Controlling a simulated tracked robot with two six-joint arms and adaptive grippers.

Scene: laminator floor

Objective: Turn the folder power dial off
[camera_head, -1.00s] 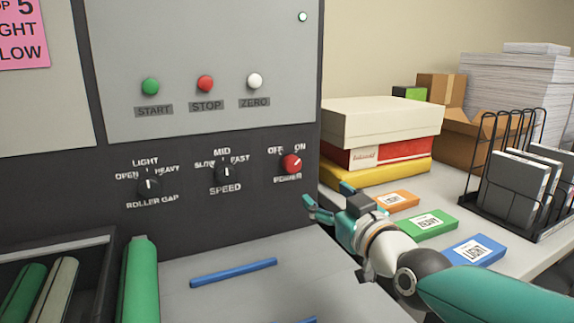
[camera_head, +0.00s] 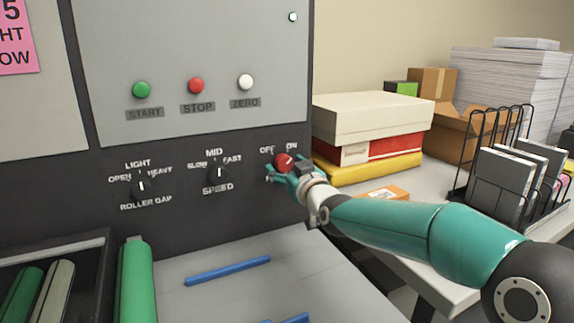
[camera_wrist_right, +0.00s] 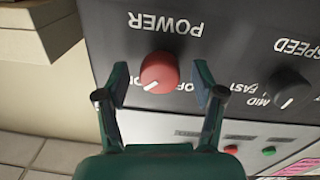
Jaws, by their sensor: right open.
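The red power dial (camera_head: 284,161) sits on the dark lower panel (camera_head: 240,215), under the OFF and ON marks. It also shows in the right wrist view (camera_wrist_right: 159,72), where the picture is upside down. Its white pointer line is on the ON side, away from OFF. My right gripper (camera_head: 283,174) is at the dial. In the right wrist view my right gripper (camera_wrist_right: 160,84) is open, one finger on each side of the dial, with visible gaps. My left gripper is out of view.
The black speed dial (camera_head: 217,174) and roller gap dial (camera_head: 142,189) are to the left. Green, red and white buttons (camera_head: 196,86) are above. Stacked boxes (camera_head: 370,122) stand close on the right. A blue rod (camera_head: 228,271) lies on the grey surface below.

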